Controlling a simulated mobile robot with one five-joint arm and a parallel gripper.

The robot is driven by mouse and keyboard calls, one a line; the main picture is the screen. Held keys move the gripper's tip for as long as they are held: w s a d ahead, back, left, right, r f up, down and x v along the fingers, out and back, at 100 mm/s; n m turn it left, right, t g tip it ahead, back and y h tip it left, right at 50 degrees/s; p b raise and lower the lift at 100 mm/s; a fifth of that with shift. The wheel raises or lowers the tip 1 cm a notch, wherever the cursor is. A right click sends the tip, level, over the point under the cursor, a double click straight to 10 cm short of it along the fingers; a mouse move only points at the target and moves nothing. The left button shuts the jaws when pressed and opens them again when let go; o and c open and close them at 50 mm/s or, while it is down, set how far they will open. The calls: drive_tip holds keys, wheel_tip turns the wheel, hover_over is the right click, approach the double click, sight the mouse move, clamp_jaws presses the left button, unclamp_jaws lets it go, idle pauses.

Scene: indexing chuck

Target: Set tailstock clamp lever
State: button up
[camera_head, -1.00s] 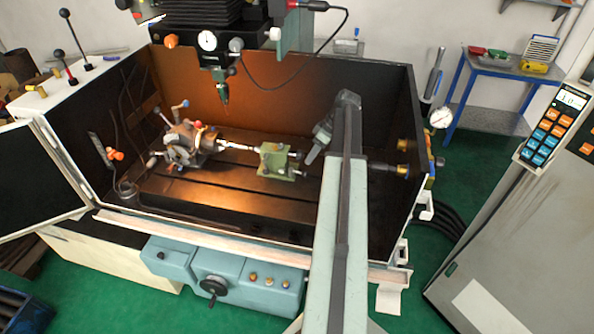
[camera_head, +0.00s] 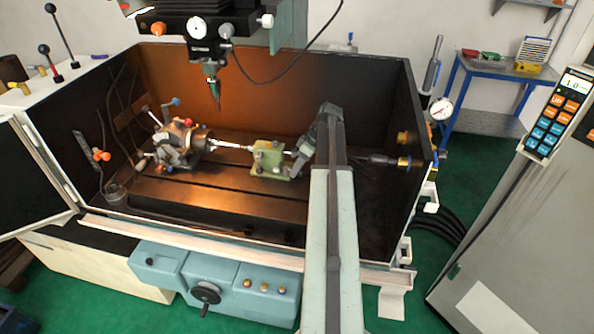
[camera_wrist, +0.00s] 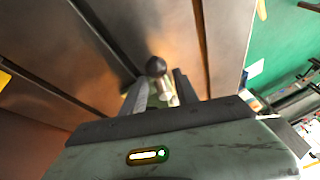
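The green tailstock (camera_head: 268,161) stands on the machine table, right of the chuck (camera_head: 183,142). In the wrist view, a lever with a black ball knob (camera_wrist: 156,67) and a pale metal shaft stands between my fingertips. My gripper (camera_wrist: 160,88) is open, with one finger on each side of the shaft; contact is not clear. In the head view, my gripper (camera_head: 301,157) is low at the tailstock's right side, and my arm hides part of the table there. Most of the tailstock is hidden behind my gripper in the wrist view.
The enclosure's right wall (camera_head: 409,150) is close to my arm, with a hose fitting (camera_head: 402,161) on it. The spindle head (camera_head: 209,66) hangs above the table. The slotted table (camera_head: 215,197) is clear in front of the chuck and tailstock.

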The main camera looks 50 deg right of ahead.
clamp_jaws()
drive_tip(key=shift+s, duration=0.15)
idle(1.1)
